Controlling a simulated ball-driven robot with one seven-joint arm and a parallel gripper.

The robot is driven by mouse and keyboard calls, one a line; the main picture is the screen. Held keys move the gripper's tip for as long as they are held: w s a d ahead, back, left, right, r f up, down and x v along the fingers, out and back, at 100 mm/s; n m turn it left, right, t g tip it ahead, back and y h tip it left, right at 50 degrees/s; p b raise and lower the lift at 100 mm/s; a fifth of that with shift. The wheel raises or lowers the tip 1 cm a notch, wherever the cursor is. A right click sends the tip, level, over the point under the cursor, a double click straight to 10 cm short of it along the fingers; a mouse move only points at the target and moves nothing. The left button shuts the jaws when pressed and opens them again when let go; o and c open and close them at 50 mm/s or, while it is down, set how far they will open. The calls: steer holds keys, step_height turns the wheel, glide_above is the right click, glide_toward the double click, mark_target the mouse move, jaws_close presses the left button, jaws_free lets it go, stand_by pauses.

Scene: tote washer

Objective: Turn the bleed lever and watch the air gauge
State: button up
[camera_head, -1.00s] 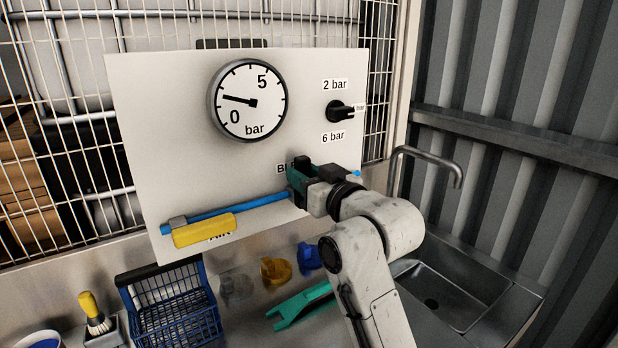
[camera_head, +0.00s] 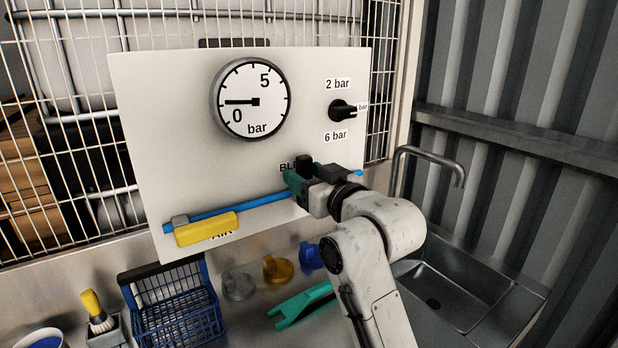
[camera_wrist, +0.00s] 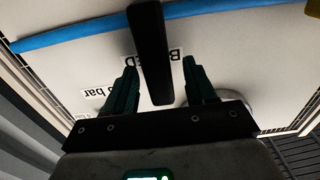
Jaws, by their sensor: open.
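The air gauge (camera_head: 252,98) is round and white with a black needle pointing left, just above the 0 mark. The bleed lever is a black bar (camera_wrist: 151,50) over the partly covered BLEED label in the wrist view. In the head view only a black part of the lever (camera_head: 304,161) shows above my gripper. My gripper (camera_head: 293,184) is at the panel's lower right. Its green fingers (camera_wrist: 159,70) are open, one on each side of the lever, with a gap visible beside it.
A blue pipe (camera_head: 265,202) and a yellow AIR handle (camera_head: 206,229) run along the white panel (camera_head: 170,140). A black selector knob (camera_head: 341,110) sits between 2 bar and 6 bar. Below are a blue basket (camera_head: 178,310), coloured pieces and a sink (camera_head: 440,280).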

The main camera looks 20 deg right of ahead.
steer(key=b+v, duration=0.2)
steer(key=v, duration=0.8)
steer(key=shift+s, duration=0.4)
steer(key=shift+d, duration=0.1)
